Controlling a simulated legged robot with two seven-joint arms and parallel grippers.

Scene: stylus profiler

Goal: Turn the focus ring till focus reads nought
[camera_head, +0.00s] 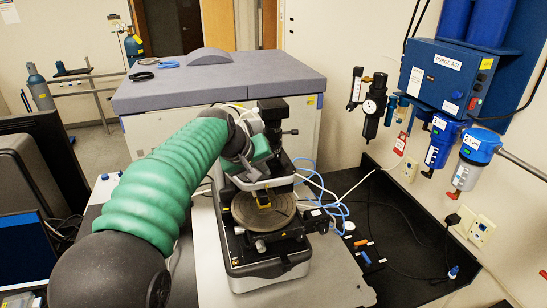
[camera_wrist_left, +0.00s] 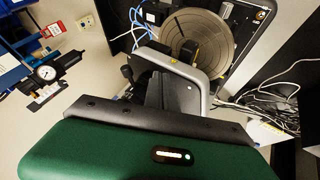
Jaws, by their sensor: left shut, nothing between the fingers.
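The stylus profiler (camera_head: 270,262) stands on the bench in front of me. Its round grooved stage (camera_head: 285,217) lies under a pale arched frame and also shows in the wrist view (camera_wrist_left: 228,32). A small yellow part (camera_head: 263,203) is over the stage. My left gripper (camera_head: 262,176) comes from above at the profiler's head; it is shut and empty. Its green body (camera_wrist_left: 150,155) fills the bottom of the wrist view; its fingertips are hard to make out. I cannot clearly pick out the focus ring, and no focus reading is legible. My right gripper is not in view.
A blue purge air box (camera_head: 445,75), filters and a gauge (camera_head: 370,107) hang on the right wall. Blue tubes and cables run right of the profiler. The black bench (camera_head: 395,270) has some clear room there. A large grey-topped cabinet (camera_head: 215,75) stands behind.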

